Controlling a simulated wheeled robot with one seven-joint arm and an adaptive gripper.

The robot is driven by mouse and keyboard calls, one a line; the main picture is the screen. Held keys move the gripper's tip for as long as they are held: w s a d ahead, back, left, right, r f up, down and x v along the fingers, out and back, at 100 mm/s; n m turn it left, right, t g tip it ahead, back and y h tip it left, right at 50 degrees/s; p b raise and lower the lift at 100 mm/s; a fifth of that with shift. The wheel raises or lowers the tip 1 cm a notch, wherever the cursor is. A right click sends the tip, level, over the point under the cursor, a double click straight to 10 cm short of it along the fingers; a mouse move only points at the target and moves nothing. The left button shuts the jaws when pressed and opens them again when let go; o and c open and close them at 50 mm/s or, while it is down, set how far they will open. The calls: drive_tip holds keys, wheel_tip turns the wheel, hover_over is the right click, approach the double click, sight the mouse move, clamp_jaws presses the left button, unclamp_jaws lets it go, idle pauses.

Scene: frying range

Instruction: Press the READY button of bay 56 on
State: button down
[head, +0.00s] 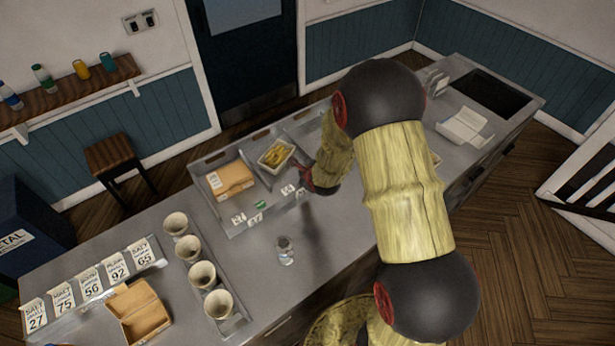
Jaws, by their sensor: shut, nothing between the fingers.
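A grey bay unit (208,170) with divided bays stands on the counter. One bay holds a brown box (229,179), and the bay to its right holds a tray of fries (275,155). Small white number labels (239,219) sit along its front edge, too small to read surely, so I cannot tell which bay is 56. A small green spot (261,205) shows at the front edge, perhaps a button or lamp. My gripper (306,181) is shut and empty, just right of the fries tray, near the front labels.
A rack of order cards (92,284), one reading 56, stands at the left, near an open brown box (136,312) and several cups (188,249). A clear shaker (286,250) stands in front of the bay unit. A white open box (465,127) lies at the far right.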

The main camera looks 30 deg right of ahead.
drive_tip(key=shift+f, duration=0.1)
idle(0.4)
drive_tip(key=shift+f+b, duration=0.35)
drive_tip(key=shift+f+b, duration=0.3)
drive_tip(key=shift+f, duration=0.05)
idle(0.6)
drive_tip(key=shift+r, duration=0.15)
drive_tip(key=shift+r+p, duration=0.55)
drive_tip(key=shift+r, duration=0.15)
wheel_tip(320, 180, up, 6)
drive_tip(key=p, duration=0.4)
idle(0.7)
